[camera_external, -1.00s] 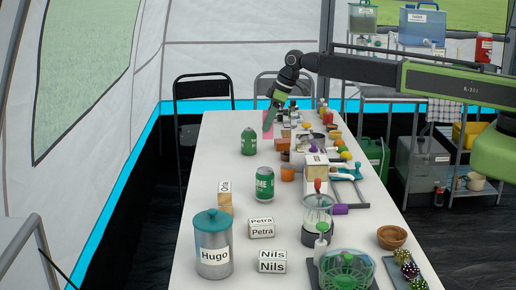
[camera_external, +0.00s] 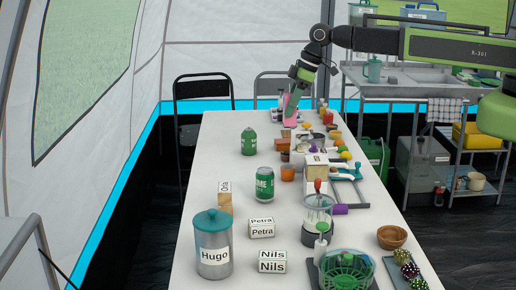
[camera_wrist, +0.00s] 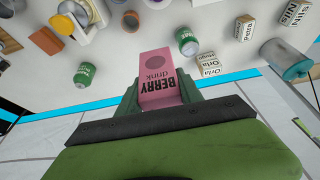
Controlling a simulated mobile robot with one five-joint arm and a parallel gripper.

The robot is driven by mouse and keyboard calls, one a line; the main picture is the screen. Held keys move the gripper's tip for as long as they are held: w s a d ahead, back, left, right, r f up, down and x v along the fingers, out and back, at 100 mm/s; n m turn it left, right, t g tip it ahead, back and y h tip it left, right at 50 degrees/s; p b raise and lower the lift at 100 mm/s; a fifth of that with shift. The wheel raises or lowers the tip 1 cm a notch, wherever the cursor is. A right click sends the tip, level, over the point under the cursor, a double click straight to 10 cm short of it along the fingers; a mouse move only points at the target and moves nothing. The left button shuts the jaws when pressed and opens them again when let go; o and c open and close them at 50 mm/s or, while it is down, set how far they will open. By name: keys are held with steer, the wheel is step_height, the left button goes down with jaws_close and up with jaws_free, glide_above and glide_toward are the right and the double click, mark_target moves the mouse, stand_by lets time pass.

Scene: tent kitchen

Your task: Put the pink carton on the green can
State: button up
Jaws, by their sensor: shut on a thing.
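My gripper (camera_external: 292,100) is shut on the pink carton (camera_external: 291,107) near the far end of the table. The carton, marked "BERRY drink", also shows between the fingers in the wrist view (camera_wrist: 158,76). A green can (camera_external: 265,184) with white lettering stands upright mid-table, nearer the external camera than my gripper. It also shows in the wrist view (camera_wrist: 187,42). A second, darker green container (camera_external: 249,142) stands farther back and shows in the wrist view (camera_wrist: 85,74). Both are apart from the carton.
Orla's wooden block (camera_external: 225,197) stands beside the green can. Jars and small items crowd the right side. The left side of the white table (camera_external: 205,150) is mostly clear.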

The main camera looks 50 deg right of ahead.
steer(key=a+f+b, duration=0.7)
steer(key=a, duration=0.4)
steer(key=b, duration=0.5)
glide_above(265, 170)
step_height(265, 170, down, 5)
steer(key=shift+w+d+r, duration=0.1)
steer(key=shift+r, duration=0.1)
steer(key=o, duration=1.3)
steer(key=shift+r, duration=0.1)
steer(key=shift+p, duration=0.35)
steer(key=shift+r, duration=0.25)
steer(key=p+v, duration=1.1)
steer(key=shift+d+r, duration=0.1)
steer(key=shift+r, duration=0.25)
